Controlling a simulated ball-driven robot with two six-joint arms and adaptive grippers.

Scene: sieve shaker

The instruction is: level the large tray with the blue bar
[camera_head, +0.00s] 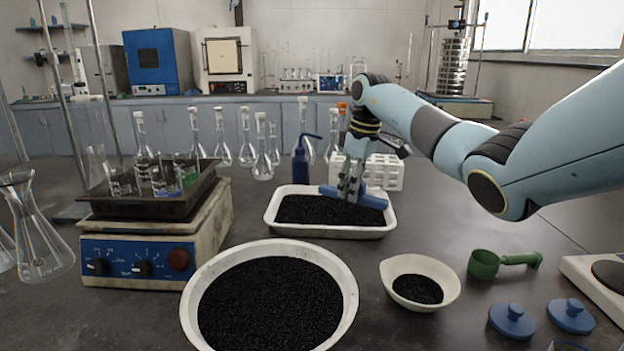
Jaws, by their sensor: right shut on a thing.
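The large white tray (277,231) is rectangular and holds black granules, which spread across its floor. It stands in the middle of the bench. The blue bar (372,199) lies over the right part of the tray. My right gripper (350,192) points down from the upper right and is shut on the blue bar. The bar looks at or just above the granules, and I cannot tell whether it touches them. The gripper and bar hide part of the tray's back right. My left gripper is not in view.
A round white basin (343,318) of black granules stands in front, with a small bowl (438,267) and green scoop (485,264) to its right. A hotplate (190,255) stands left. A blue bottle (300,165), flasks and a white rack (392,172) stand close behind the tray.

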